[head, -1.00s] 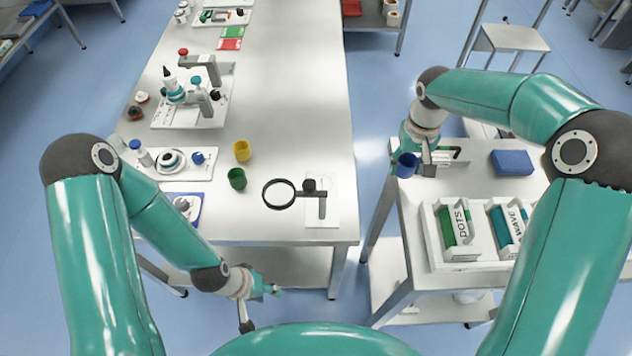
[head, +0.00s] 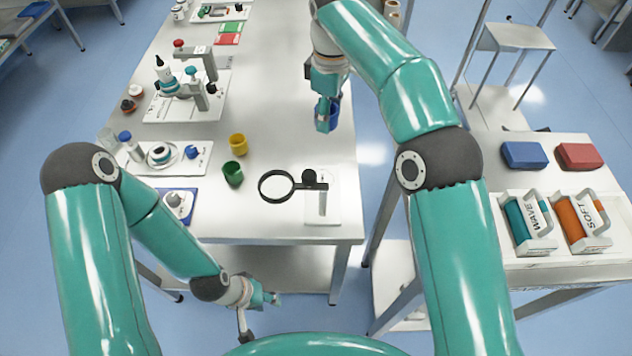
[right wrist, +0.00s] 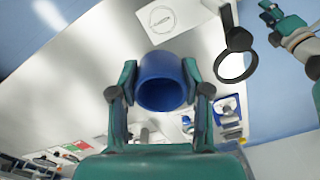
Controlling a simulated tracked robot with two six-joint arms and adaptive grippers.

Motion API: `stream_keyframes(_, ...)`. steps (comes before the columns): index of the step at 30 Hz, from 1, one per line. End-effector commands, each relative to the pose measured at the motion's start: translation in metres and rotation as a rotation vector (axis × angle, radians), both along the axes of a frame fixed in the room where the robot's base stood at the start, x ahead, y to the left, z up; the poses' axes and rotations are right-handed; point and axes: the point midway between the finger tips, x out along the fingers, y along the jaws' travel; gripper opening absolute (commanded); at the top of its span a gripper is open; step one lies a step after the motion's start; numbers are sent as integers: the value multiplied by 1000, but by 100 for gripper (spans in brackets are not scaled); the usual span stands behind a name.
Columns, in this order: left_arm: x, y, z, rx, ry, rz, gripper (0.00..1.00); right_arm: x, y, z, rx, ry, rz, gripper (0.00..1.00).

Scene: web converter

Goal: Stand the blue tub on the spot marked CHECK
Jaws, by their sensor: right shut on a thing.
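The blue tub (head: 335,114) is in my right gripper (head: 326,106), above the right side of the long steel table. In the right wrist view the tub (right wrist: 162,80) sits between the two fingers of my right gripper (right wrist: 160,88), which is shut on it. A white sheet (head: 330,214) lies near the table's front right, by the magnifier stand. In the right wrist view this sheet (right wrist: 150,30) appears to bear a round printed mark; I cannot read the word CHECK. My left gripper (head: 272,299) hangs low before the table's front edge; its finger opening is unclear.
A magnifier (head: 277,186) stands beside the sheet. Green (head: 232,174) and yellow (head: 238,145) tubs stand further left. A side table at right holds blue (head: 524,155) and red (head: 578,156) blocks and boxed rolls. The table's back middle is clear.

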Motion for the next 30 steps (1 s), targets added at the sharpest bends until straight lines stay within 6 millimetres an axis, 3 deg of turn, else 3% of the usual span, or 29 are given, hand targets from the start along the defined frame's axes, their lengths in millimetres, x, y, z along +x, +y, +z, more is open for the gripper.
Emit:
stream_keyframes(5, 0, 0, -14, 0, 0, 0, 40, -3, 6, -18, 1, 4, 45, 23)
stream_keyframes(10, 0, 0, -29, 0, 0, 0, 40, -4, 6, -59, 0, 7, 43, 23)
stream_keyframes(19, 0, 0, -32, 0, 0, 0, 40, -3, 6, -131, 1, 5, 41, 23)
stream_keyframes(30, 0, 0, -30, 0, 0, 0, 40, -3, 6, -168, 2, 4, 41, 23)
